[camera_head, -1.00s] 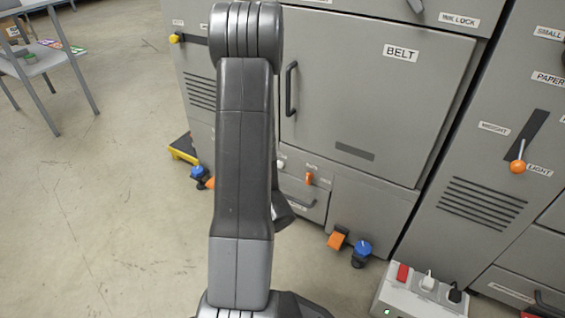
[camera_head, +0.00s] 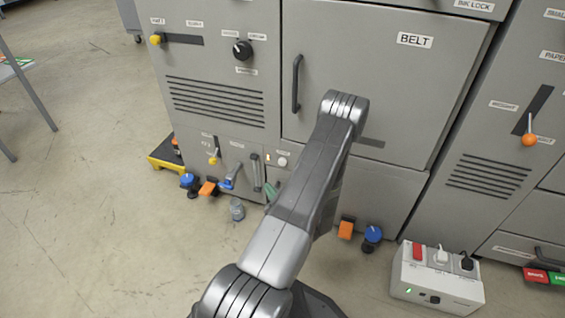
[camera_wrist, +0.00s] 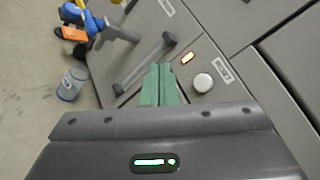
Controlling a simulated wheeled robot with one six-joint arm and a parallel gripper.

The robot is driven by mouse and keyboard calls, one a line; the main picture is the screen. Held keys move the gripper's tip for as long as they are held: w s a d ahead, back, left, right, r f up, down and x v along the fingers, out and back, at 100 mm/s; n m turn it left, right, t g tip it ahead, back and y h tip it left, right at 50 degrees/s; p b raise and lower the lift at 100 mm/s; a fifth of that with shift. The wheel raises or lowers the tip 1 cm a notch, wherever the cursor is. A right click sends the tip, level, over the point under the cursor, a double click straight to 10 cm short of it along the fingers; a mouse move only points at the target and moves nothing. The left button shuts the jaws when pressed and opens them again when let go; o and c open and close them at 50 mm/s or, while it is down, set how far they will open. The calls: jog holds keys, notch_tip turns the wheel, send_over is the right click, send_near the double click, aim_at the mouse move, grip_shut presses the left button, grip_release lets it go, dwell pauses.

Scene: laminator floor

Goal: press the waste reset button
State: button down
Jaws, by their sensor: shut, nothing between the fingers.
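A round white button (camera_wrist: 203,83) sits on the grey panel in the wrist view, between a small lit orange lamp (camera_wrist: 188,57) and a small label (camera_wrist: 223,70) too blurred to read surely. It also shows in the head view (camera_head: 282,162), low on the cabinet beside my arm. My gripper (camera_wrist: 163,72) has green fingers, shut with nothing between them. In the wrist view the fingertips are left of the button and apart from it in the picture; the depth gap cannot be told. In the head view my arm hides most of the gripper.
A bar handle (camera_wrist: 145,62) and a blue lever (camera_head: 228,178) stick out left of the button. A clear bottle (camera_head: 237,209) stands on the floor. Orange pedals and blue knobs project near the floor. A power box (camera_head: 437,280) stands at right. Open floor lies left.

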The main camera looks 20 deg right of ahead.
aim_at(282, 162)
jog(key=shift+w+d+f+h, duration=0.15)
jog(key=shift+d+h, duration=0.25)
jog(key=shift+h, duration=0.1)
jog(key=w+d, duration=0.5)
jog(key=w, duration=0.2)
dwell(0.3)
jog(key=shift+w, duration=0.2)
dwell(1.7)
jog(key=shift+w+d+b, duration=0.2)
jog(key=shift+w+b, duration=0.05)
jog(key=shift+b, duration=0.2)
